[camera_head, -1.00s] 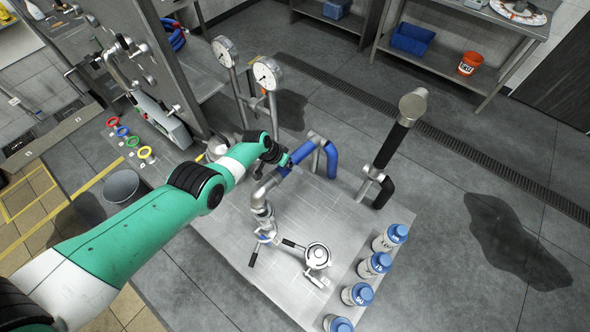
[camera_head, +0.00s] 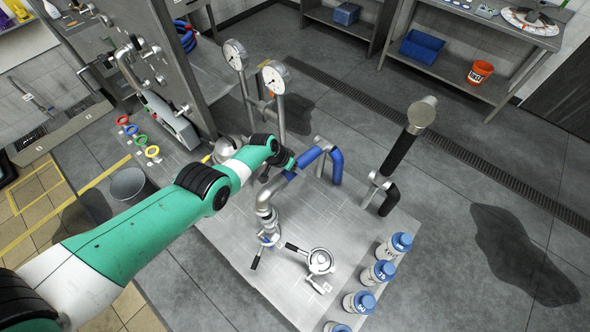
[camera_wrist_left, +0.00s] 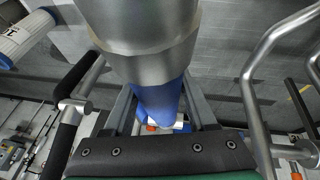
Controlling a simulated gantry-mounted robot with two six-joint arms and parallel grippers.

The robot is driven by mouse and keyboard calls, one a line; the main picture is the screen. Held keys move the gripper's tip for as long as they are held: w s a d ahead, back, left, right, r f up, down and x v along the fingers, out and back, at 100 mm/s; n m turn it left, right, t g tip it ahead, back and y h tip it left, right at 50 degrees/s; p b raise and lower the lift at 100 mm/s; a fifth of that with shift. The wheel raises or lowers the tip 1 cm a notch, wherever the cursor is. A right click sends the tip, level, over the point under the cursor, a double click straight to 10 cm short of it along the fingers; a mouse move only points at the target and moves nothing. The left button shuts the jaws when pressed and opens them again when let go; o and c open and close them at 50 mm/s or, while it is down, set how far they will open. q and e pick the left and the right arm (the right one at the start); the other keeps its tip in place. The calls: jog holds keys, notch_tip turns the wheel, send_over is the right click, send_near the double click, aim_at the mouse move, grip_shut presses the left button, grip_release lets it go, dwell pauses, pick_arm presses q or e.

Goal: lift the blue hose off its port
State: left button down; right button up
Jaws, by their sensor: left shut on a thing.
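The blue hose (camera_head: 310,156) arches over the grey deck plate (camera_head: 215,245) in the head view. Its metal elbow (camera_head: 266,197) runs down to a port fitting with a clamp lever (camera_head: 269,238); I cannot tell whether they touch. The hose's other blue end (camera_head: 336,167) points down. My left gripper (camera_head: 287,168), on the green arm, is shut on the hose. In the left wrist view, the blue hose (camera_wrist_left: 160,100) and its metal collar (camera_wrist_left: 145,40) lie between the fingers of my left gripper (camera_wrist_left: 160,108). My right gripper is not in view.
A capped fitting with a black handle (camera_head: 318,262) is beside the port. A black hose (camera_head: 393,150) stands to the right. Blue-capped bottles (camera_head: 390,248) line the plate's right edge. Two gauges (camera_head: 275,77) rise behind. Open floor lies at the right.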

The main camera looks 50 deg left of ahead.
pick_arm(q)
jog(key=shift+w+a+r+g+b, duration=0.1)
jog(key=shift+w+r+g+b, duration=0.2)
jog(key=shift+b, duration=0.75)
jog(key=shift+r+b, duration=0.3)
jog(key=shift+b, duration=0.05)
jog(key=shift+r+g, duration=0.3)
jog(key=shift+r, duration=0.3)
